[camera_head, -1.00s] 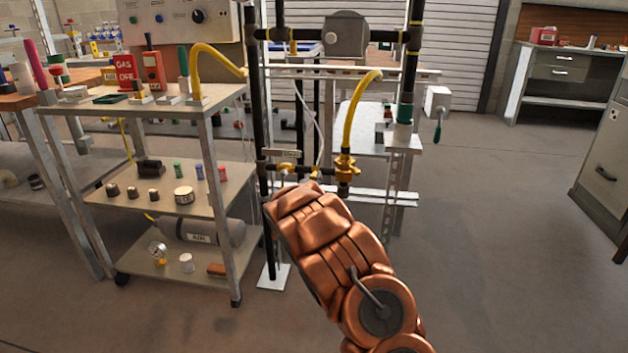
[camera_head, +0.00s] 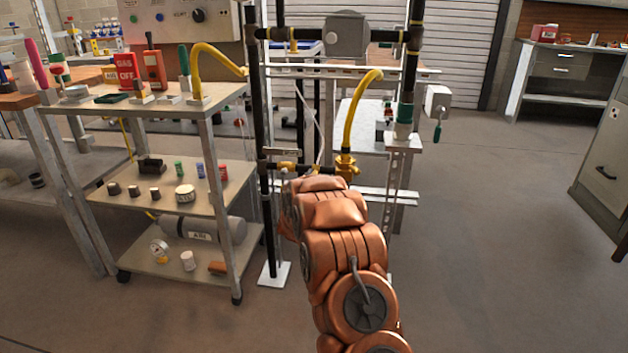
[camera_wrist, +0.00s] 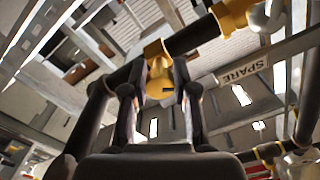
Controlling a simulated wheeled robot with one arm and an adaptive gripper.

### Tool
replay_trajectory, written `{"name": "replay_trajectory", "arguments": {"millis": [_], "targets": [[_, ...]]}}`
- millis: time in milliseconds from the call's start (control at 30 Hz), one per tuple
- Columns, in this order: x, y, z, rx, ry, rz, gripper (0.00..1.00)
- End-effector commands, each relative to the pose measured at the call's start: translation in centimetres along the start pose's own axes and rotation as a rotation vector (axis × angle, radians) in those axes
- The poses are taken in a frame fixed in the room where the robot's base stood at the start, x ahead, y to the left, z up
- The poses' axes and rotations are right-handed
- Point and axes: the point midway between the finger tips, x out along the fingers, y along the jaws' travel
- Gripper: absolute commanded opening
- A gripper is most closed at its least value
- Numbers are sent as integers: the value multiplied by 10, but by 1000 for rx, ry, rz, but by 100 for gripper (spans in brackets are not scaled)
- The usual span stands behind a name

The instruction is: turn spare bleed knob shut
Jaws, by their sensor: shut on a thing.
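In the wrist view, a brass-yellow fitting (camera_wrist: 155,48) sits on a black pipe. Its rounded brass lower part, seemingly the bleed knob (camera_wrist: 159,84), lies between the fingers of my gripper (camera_wrist: 164,68). The gripper is shut on this knob, one finger on each side. A grey plate marked SPARE (camera_wrist: 244,71) is to the right. In the head view, the brass fitting (camera_head: 346,166) under a yellow hose (camera_head: 361,100) shows just above my copper-coloured arm. My arm hides the gripper and the knob there. The knob's turn angle cannot be told.
A black pipe frame (camera_head: 258,110) stands around the fitting. A second brass fitting (camera_wrist: 232,14) is close by on the same pipe. A wheeled cart (camera_head: 205,135) with loose parts stands to the left. Open floor (camera_head: 480,240) lies to the right.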

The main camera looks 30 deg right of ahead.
Motion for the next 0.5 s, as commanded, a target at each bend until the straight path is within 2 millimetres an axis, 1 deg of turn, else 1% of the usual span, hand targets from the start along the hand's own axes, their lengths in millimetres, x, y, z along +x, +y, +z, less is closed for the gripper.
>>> {"name": "replay_trajectory", "arguments": {"millis": [500], "targets": [[0,3,3,494,2,3,0]]}}
